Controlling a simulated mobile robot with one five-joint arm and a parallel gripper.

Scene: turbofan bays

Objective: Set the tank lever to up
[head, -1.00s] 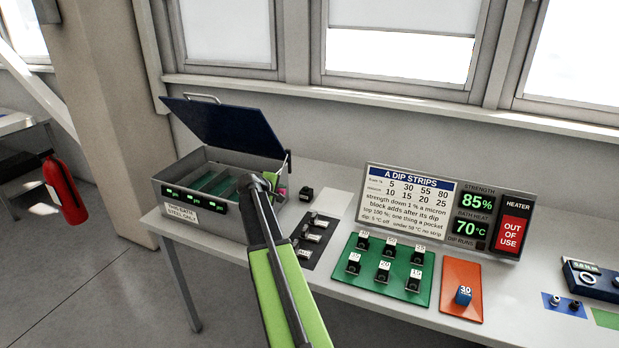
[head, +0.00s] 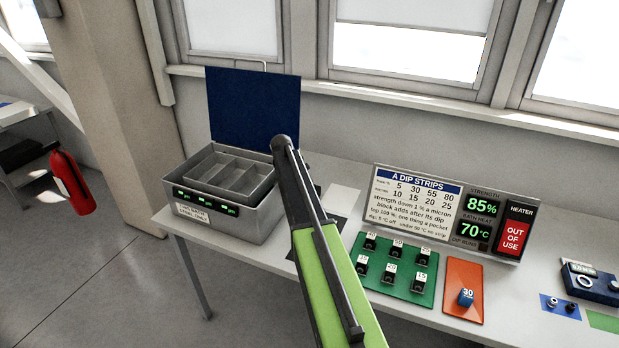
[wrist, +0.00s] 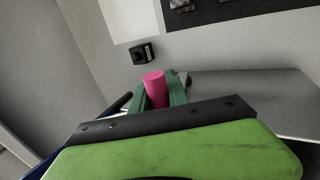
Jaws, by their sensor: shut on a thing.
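The grey tank (head: 240,222) stands at the left end of the bench in the head view. Its dark blue lid (head: 252,108) stands upright, and a grey divided tray (head: 235,176) shows near the top, its visible pockets empty. In the wrist view my gripper (wrist: 159,79) has its green fingers shut around a pink cylinder (wrist: 155,91), which appears to be the tank lever's grip. In the head view my arm hides the gripper, the lever and the tank's right side, so the lever's exact angle cannot be told.
A small black block (wrist: 143,53) sits on the bench near the fingers. A green mat (head: 427,292) with several numbered blocks, an orange mat (head: 455,305) with a blue block, and the strip sign (head: 420,192) stand to the right.

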